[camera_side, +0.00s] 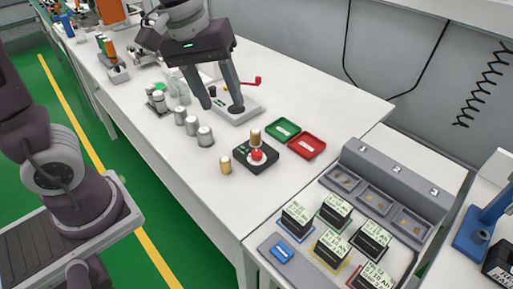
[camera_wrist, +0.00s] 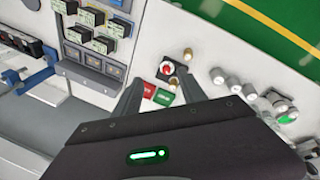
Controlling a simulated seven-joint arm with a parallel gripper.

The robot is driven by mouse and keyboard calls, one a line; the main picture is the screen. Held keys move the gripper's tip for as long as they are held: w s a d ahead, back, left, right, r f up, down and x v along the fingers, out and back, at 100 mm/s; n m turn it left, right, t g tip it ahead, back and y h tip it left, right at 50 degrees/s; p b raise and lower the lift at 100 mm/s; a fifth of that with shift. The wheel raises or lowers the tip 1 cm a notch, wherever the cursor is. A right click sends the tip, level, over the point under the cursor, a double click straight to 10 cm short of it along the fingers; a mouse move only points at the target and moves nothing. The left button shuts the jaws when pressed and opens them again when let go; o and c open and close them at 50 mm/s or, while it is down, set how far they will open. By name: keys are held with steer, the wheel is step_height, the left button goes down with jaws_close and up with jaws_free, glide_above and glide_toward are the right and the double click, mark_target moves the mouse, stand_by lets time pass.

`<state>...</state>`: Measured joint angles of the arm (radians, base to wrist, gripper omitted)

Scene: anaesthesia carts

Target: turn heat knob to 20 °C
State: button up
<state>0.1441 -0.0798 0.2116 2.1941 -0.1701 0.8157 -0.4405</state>
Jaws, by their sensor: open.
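My gripper (camera_side: 222,106) is open, its two fingers pointing down over a flat pale grey device (camera_side: 250,104) on the bench. A small dark round knob (camera_side: 212,90) shows near the device's back, between the fingers in the side view. I cannot tell whether it is the heat knob, and no scale or 20 °C mark is legible. Whether the fingertips touch the device is unclear. In the wrist view my gripper (camera_wrist: 159,76) shows both fingers apart with nothing held; its housing covers the lower middle, and I cannot make out the knob there.
A red lever (camera_side: 252,80) sticks out at the device's back right. Several grey-capped cylinders (camera_side: 192,126) stand in front left. A black box with a red button (camera_side: 257,155), a green tray (camera_side: 283,129) and a red tray (camera_side: 307,145) lie to the right. Bare bench lies behind.

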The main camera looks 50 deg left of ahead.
mark_target(257, 151)
steer(key=w+f+n+g, duration=0.1)
steer(key=w+f+n, duration=0.1)
steer(key=f, duration=0.5)
steer(key=w+a+f+n+y, duration=0.1)
steer(key=w+f+n, duration=0.1)
steer(key=w+f, duration=0.3)
steer(key=w+f+n+g, duration=0.1)
steer(key=w+f+n, duration=0.1)
steer(key=f, duration=0.7)
steer(key=shift+w+a+f+n+g, duration=0.15)
steer(key=shift+w+n, duration=0.05)
steer(key=shift+w, duration=0.25)
steer(key=shift+w+a+f+n+g, duration=0.1)
steer(key=shift+w+a+n+g, duration=0.1)
steer(key=shift+w, duration=0.2)
steer(key=shift+d, duration=0.1)
jaws_close()
